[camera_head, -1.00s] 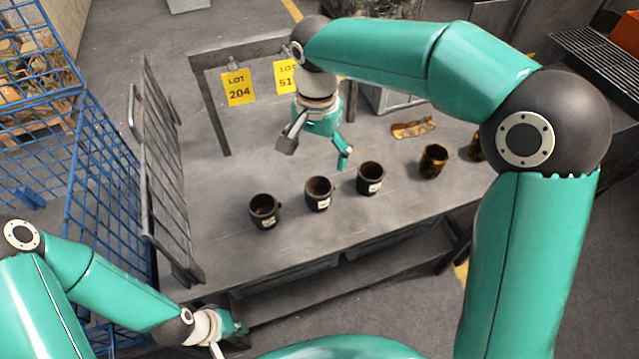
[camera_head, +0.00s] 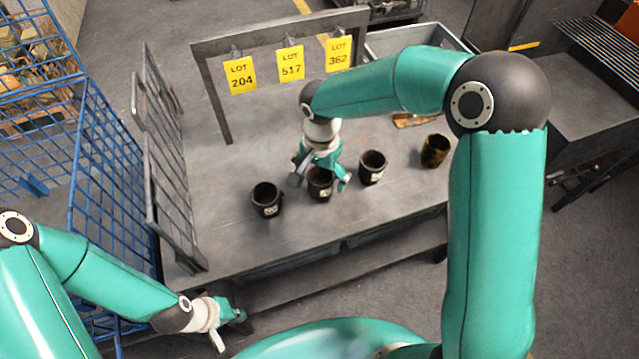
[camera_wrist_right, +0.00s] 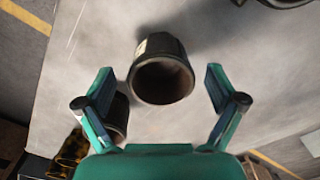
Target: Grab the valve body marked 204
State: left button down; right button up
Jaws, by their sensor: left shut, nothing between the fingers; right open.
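Three dark valve bodies stand in a row on the grey bench: the left one (camera_head: 266,199), the middle one (camera_head: 320,190) and the right one (camera_head: 372,167). Each has a small pale label, too small to read. My right gripper (camera_head: 319,183) is open, its fingers on either side of the middle valve body. In the right wrist view that body (camera_wrist_right: 163,77) shows between the open fingertips (camera_wrist_right: 158,82), apart from both; its pale label shows at the edge. My left gripper (camera_head: 230,322) is shut and empty, low in front of the bench.
Yellow tags LOT 204 (camera_head: 240,77), LOT 517 (camera_head: 290,64) and LOT 362 (camera_head: 338,54) hang from a frame behind the row. A brass-and-black cylinder (camera_head: 435,151) stands to the right. A metal rack (camera_head: 165,170) bounds the bench's left side, beside a blue wire cage (camera_head: 100,180).

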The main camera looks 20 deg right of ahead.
aim_at(322, 183)
jog(key=f, duration=0.4)
jog(key=shift+w+f+p, duration=0.1)
jog(key=shift+w+p, duration=0.1)
jog(key=shift+p, duration=0.15)
jog(key=c, duration=1.4)
jog(key=shift+c, duration=0.8)
jog(key=shift+r, duration=0.25)
